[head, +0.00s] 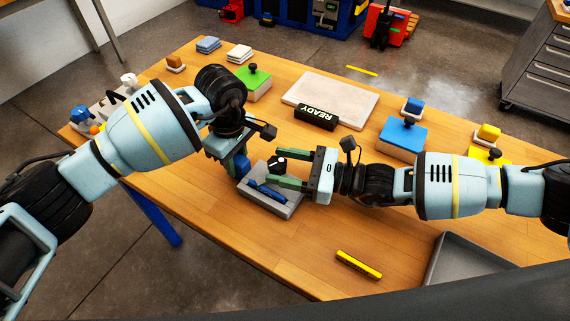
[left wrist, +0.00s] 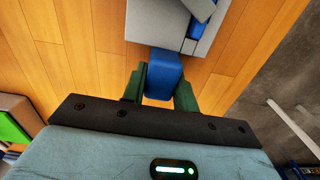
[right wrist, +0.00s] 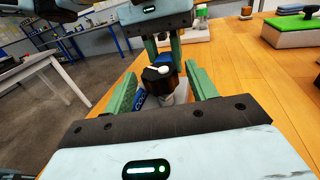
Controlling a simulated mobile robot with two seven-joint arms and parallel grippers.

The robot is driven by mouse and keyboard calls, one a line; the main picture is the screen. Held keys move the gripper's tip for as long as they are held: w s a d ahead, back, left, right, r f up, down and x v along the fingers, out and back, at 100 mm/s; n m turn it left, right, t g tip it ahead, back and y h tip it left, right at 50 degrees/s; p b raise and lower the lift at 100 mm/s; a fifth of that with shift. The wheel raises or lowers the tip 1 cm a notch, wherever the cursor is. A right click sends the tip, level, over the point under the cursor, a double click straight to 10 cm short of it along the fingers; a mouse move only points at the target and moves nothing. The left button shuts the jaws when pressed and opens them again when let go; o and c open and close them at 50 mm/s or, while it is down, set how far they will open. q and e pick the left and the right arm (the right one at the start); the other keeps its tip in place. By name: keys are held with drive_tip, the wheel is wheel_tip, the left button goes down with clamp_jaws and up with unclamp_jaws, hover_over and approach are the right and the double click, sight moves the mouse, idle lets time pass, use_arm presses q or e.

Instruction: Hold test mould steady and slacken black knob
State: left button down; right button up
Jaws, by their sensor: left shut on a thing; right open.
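The test mould (head: 284,208) is a grey block on the wooden table, with a blue bar (head: 266,191) across its top. Its black knob (head: 277,165) has a white mark and also shows in the right wrist view (right wrist: 160,84). My left gripper (left wrist: 161,82) is shut on the mould's blue lug (left wrist: 164,72), which sticks out from the grey body. My right gripper (head: 276,171) is open. Its green fingers lie either side of the knob in the right wrist view, with gaps visible; contact is not seen. The head view partly hides the knob behind a finger.
A black READY block (head: 317,117) sits by a pale slab (head: 335,95). A green-topped block (head: 258,90) and a blue block (head: 403,138) stand behind. A yellow bar (head: 358,264) and a grey tray (head: 462,262) lie toward the front right. The front middle of the table is clear.

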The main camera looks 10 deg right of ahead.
drive_tip(key=c, duration=1)
drive_tip(key=shift+w+n+g, duration=0.1)
drive_tip(key=shift+n+g, duration=0.2)
drive_tip(key=shift+g, duration=0.2)
drive_tip(key=shift+n+g, duration=0.3)
drive_tip(key=n+g, duration=0.1)
drive_tip(key=g, duration=0.1)
drive_tip(key=n+g, duration=0.1)
drive_tip(key=g, duration=0.1)
drive_tip(key=n+g+y, duration=0.1)
drive_tip(key=shift+w+n+g, duration=0.3)
drive_tip(key=shift+g, duration=0.1)
drive_tip(key=shift+w+a+f+n+g+h, duration=0.1)
drive_tip(key=shift+n+g+h, duration=0.3)
drive_tip(key=shift+n+g, duration=0.7)
drive_tip(key=shift+w+d+r+n+g+h, duration=0.15)
drive_tip(key=shift+n+g+h, duration=0.4)
drive_tip(key=shift+g, duration=0.95)
drive_tip(key=shift+w+a+f+n+g+h, duration=0.15)
drive_tip(key=shift+n+g+h, duration=0.1)
drive_tip(key=shift+n+g, duration=0.9)
drive_tip(key=shift+s+n+g+h, duration=0.1)
drive_tip(key=shift+n+g+h, duration=0.25)
drive_tip(key=shift+g, duration=0.5)
